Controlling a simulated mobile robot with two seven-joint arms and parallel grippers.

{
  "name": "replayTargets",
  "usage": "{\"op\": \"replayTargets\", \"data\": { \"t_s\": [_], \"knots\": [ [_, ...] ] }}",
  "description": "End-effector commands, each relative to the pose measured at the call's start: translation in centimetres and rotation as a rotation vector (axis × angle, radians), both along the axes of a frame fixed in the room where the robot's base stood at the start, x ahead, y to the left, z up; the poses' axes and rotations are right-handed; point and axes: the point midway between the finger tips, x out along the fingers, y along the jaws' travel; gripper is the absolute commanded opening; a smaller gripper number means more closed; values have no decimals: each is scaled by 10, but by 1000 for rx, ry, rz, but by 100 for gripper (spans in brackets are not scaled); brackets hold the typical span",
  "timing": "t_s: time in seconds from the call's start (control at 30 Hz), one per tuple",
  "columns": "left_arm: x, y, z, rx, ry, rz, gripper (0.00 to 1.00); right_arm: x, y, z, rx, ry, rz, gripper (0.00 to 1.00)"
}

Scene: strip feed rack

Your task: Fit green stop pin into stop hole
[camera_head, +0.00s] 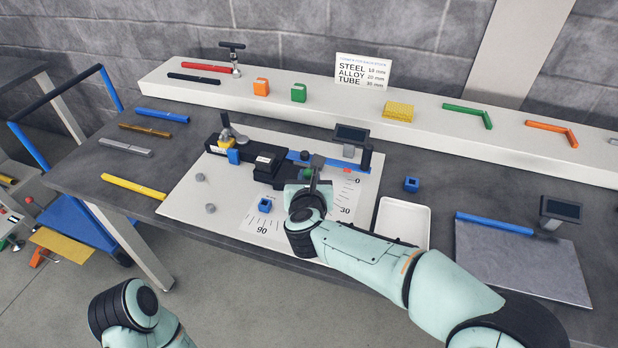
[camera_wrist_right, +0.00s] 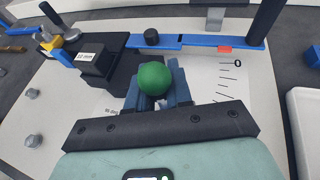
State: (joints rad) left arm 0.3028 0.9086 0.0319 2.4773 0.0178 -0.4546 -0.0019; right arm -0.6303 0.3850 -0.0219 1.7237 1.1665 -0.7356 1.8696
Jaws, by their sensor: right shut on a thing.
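My right gripper (camera_head: 309,184) is over the white base plate (camera_head: 225,200), in front of the black fixture (camera_head: 266,160). It is shut on the green stop pin (camera_head: 308,170); in the right wrist view the pin's round green head (camera_wrist_right: 155,78) sits between the blue fingers. The pin's shaft and tip are hidden below the head. A blue bar (camera_wrist_right: 192,41) with a black knob (camera_wrist_right: 151,37) and a red mark (camera_wrist_right: 225,49) lies beyond the fingers. I cannot make out the stop hole. My left gripper is outside the view.
An angle scale (camera_wrist_right: 228,85) is printed on the plate to the right of the fingers. A white tray (camera_head: 404,222) and a small blue block (camera_head: 411,184) are to the right.

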Motion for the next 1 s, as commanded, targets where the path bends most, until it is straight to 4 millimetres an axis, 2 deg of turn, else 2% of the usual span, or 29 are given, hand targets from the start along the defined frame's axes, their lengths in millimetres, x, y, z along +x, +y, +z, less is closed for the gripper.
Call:
{"op": "replayTargets", "data": {
  "t_s": [1.0],
  "knots": [
    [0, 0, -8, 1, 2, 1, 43, 0, 0, -1, 0, 0, 0, 0]
  ]
}}
